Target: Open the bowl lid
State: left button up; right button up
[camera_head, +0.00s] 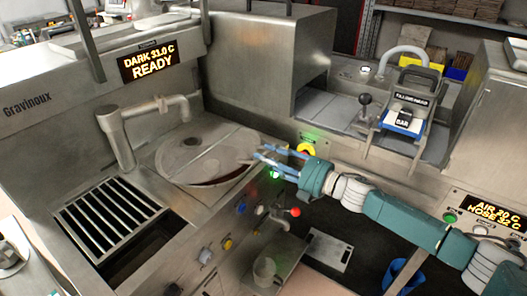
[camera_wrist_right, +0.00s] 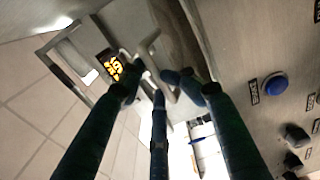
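The bowl lid (camera_head: 205,152) is a round, flat, grey metal disc with a seam across it. It covers the bowl (camera_head: 222,182) in the steel worktop, with a dark brown strip showing under its front right edge. My right gripper (camera_head: 262,157) reaches in from the right, its blue fingers at the lid's right edge. In the right wrist view its fingers (camera_wrist_right: 158,85) are spread apart, with a pale bent bar (camera_wrist_right: 150,60) beyond their tips. I cannot tell whether they touch the lid or the bar. My left gripper is out of view.
A steel spout (camera_head: 165,105) rises behind the lid's left side. A slatted drain grate (camera_head: 105,218) lies at the left. Knobs and a red button (camera_head: 295,212) line the front panel below my right gripper. A filling head (camera_head: 405,110) stands at the right.

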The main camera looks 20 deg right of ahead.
jog(key=shift+w+a+r, duration=0.1)
jog(key=shift+w+a, duration=0.3)
jog(key=shift+w, duration=0.05)
jog(key=shift+w+a+f, duration=0.2)
jog(key=shift+w+a, duration=0.1)
grip_shut()
jog(key=shift+r, duration=0.1)
